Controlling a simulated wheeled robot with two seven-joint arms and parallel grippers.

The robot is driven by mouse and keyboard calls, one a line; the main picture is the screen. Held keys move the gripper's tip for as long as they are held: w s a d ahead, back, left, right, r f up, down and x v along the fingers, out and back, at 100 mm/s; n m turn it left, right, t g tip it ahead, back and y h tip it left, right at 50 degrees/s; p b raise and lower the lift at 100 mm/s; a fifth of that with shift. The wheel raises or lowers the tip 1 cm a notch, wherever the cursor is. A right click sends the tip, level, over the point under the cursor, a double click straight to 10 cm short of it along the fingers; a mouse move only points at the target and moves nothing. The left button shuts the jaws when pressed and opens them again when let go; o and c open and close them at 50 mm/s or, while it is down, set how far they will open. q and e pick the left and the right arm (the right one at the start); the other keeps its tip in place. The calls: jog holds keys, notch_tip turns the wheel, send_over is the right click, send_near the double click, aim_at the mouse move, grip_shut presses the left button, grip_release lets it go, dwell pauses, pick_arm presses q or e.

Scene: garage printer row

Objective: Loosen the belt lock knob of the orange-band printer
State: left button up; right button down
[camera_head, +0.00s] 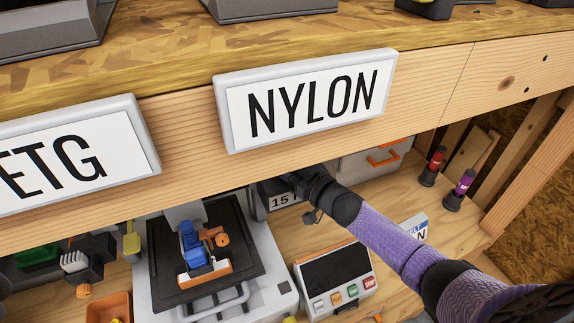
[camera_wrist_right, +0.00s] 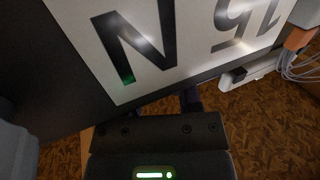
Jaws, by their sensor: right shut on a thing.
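A light-grey printer (camera_head: 262,262) stands under the shelf, with a black bed and a blue and orange part on it. I cannot make out an orange band on its frame. Behind it at right is a dark box with a white plate (camera_head: 284,199) reading "15". My right gripper (camera_head: 296,184) reaches in from the right to this box and is shut; what it grips is hidden. In the right wrist view the plate (camera_wrist_right: 190,50), reading "15 N" upside down, fills the top, with the dark fingers (camera_wrist_right: 190,101) just below. No belt lock knob is discernible. My left gripper is out of view.
The wooden shelf edge with a "NYLON" sign (camera_head: 308,100) overhangs the printer. A control panel with coloured buttons (camera_head: 336,283) stands below my right forearm. Red (camera_head: 432,166) and purple (camera_head: 460,190) cylinders stand at right. An orange bin (camera_head: 108,307) is at lower left.

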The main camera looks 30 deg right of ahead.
jog(key=shift+n+g+y+b, duration=0.85)
jog(key=shift+n+y, duration=0.35)
jog(key=shift+y, duration=0.5)
jog(key=shift+c, duration=1.4)
grip_release()
jog(key=v, duration=1)
